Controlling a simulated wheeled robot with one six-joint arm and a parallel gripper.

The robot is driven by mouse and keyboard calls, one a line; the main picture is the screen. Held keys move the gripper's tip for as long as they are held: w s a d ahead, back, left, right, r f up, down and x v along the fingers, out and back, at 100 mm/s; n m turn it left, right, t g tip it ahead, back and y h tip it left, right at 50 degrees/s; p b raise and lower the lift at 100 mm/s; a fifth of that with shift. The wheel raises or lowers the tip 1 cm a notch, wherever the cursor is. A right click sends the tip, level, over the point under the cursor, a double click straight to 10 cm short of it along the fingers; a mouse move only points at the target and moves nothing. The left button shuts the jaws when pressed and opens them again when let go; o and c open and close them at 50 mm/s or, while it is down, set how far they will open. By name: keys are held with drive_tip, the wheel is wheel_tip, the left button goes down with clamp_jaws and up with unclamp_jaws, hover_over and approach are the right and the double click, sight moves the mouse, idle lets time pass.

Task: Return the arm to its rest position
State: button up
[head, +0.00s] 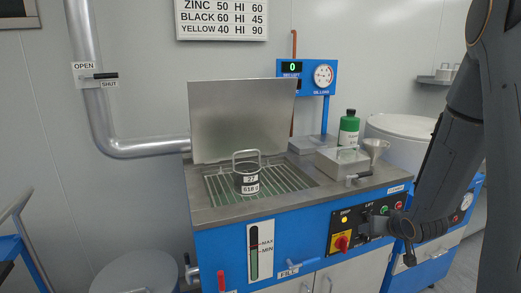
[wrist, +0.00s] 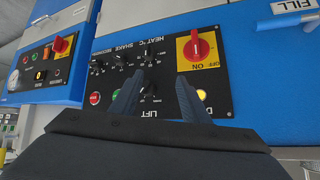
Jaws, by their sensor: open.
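My arm (head: 447,150) comes down from the upper right in the head view and bends in front of the blue machine. My gripper (head: 368,229) is in front of the black control panel (head: 341,217), at its right part. In the wrist view my gripper (wrist: 157,97) shows two dark fingers spread apart with nothing between them. Behind them are the panel's knobs, and the red switch on its yellow plate (wrist: 196,49) is just beyond the right finger. Whether a fingertip touches the panel I cannot tell.
A lidded bin (head: 137,282) stands lower left.

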drive_tip(key=s+a+r+g, duration=0.2)
drive_tip(key=s+a, duration=0.3)
drive_tip(key=s, duration=0.4)
drive_tip(key=s+a+r+n+g, duration=0.1)
drive_tip(key=s+a+g, duration=0.3)
drive_tip(key=s, duration=0.5)
drive_tip(key=s+a+r+g, duration=0.3)
drive_tip(key=s+a+r, duration=0.1)
drive_tip(key=s+a, duration=0.4)
drive_tip(key=shift+s+g, duration=0.3)
drive_tip(key=shift+s, duration=0.3)
